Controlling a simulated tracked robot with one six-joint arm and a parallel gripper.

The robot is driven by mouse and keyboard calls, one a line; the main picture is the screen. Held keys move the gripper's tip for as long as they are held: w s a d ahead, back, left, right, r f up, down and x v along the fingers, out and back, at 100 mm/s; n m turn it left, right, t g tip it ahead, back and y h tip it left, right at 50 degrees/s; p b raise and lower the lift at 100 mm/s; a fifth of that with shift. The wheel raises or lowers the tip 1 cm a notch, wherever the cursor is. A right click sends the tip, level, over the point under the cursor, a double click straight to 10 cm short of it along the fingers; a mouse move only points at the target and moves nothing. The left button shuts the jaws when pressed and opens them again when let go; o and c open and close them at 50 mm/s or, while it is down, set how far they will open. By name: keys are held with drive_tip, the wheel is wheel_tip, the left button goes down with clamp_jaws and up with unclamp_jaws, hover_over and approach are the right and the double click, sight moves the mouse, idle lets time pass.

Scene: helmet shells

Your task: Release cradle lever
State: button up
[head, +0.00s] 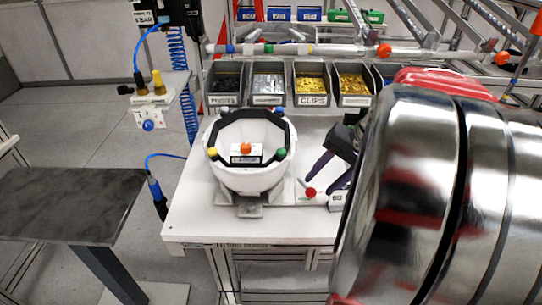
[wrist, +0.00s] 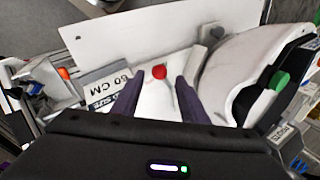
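The white helmet shell (head: 250,178) sits open side up in its cradle (head: 248,208) on the white table. The cradle lever's red knob (head: 310,192) is at the right of the cradle, close below my gripper (head: 322,184). In the wrist view the red knob (wrist: 159,72) appears between the two purple fingertips of my gripper (wrist: 159,78). The fingers are apart, with a gap on both sides of the knob. The shell's edge (wrist: 225,75) shows at the right. How far the fingertips are above the knob is hard to tell.
Grey parts bins (head: 312,99) stand along the table's back edge. A white block labelled 60 CM (wrist: 105,82) lies left of the fingers. My shiny arm link covers the right of the head view. The table's front left (head: 205,215) is clear.

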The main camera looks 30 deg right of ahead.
sight(314, 190)
drive_tip(key=shift+x, duration=2)
clamp_jaws()
